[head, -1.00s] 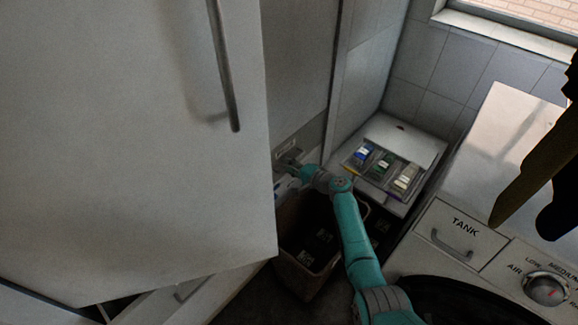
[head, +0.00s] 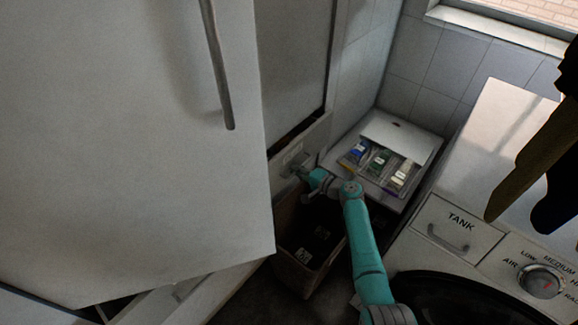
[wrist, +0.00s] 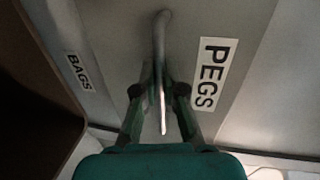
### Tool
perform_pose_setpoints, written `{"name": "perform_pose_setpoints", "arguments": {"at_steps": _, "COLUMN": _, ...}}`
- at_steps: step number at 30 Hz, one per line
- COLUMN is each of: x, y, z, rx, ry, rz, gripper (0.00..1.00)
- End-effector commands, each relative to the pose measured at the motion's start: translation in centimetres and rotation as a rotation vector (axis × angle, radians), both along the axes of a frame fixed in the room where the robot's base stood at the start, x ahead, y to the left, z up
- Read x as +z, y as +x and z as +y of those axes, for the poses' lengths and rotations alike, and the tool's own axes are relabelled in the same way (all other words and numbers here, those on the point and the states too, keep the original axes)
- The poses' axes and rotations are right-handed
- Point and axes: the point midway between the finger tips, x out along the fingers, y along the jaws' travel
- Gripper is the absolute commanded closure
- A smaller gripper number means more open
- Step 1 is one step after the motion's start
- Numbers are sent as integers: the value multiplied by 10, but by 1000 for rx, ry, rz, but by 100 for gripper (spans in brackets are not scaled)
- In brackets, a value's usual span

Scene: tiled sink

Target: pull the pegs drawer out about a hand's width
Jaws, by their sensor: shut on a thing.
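The grey pegs drawer (head: 318,134) is in the cabinet left of the tiled corner in the head view. It stands partly out, with a dark opening behind its front's top edge. In the wrist view its front carries a white PEGS label (wrist: 210,74) and a metal bar handle (wrist: 161,35). My gripper (wrist: 159,92) is shut on the handle, with one finger on each side of the bar. In the head view my gripper (head: 299,172) is small at the drawer front, and the handle is hard to make out there.
A BAGS label (wrist: 80,71) is on the neighbouring front. A brown bin (head: 316,270) stands below my arm. A large white door (head: 130,150) fills the left. A counter with an open case of small packets (head: 379,163) and a white machine marked TANK (head: 460,220) are at right.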

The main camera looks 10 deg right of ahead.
Motion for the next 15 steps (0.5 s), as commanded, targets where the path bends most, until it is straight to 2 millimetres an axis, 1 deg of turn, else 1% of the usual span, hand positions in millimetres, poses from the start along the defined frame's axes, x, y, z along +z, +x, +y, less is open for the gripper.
{"name": "perform_pose_setpoints", "arguments": {"at_steps": 1, "x": -1, "y": -7, "z": -7, "rx": -6, "ry": -1, "rz": 1, "gripper": 100}}
{"name": "perform_pose_setpoints", "arguments": {"at_steps": 3, "x": -2, "y": -16, "z": -14, "rx": -6, "ry": -2, "rz": 1, "gripper": 100}}
{"name": "perform_pose_setpoints", "arguments": {"at_steps": 7, "x": -2, "y": -29, "z": -23, "rx": -6, "ry": -1, "rz": 1, "gripper": 100}}
{"name": "perform_pose_setpoints", "arguments": {"at_steps": 11, "x": -1, "y": -37, "z": -28, "rx": -6, "ry": -1, "rz": 1, "gripper": 100}}
{"name": "perform_pose_setpoints", "arguments": {"at_steps": 15, "x": -1, "y": -39, "z": -29, "rx": -5, "ry": -2, "rz": 2, "gripper": 100}}
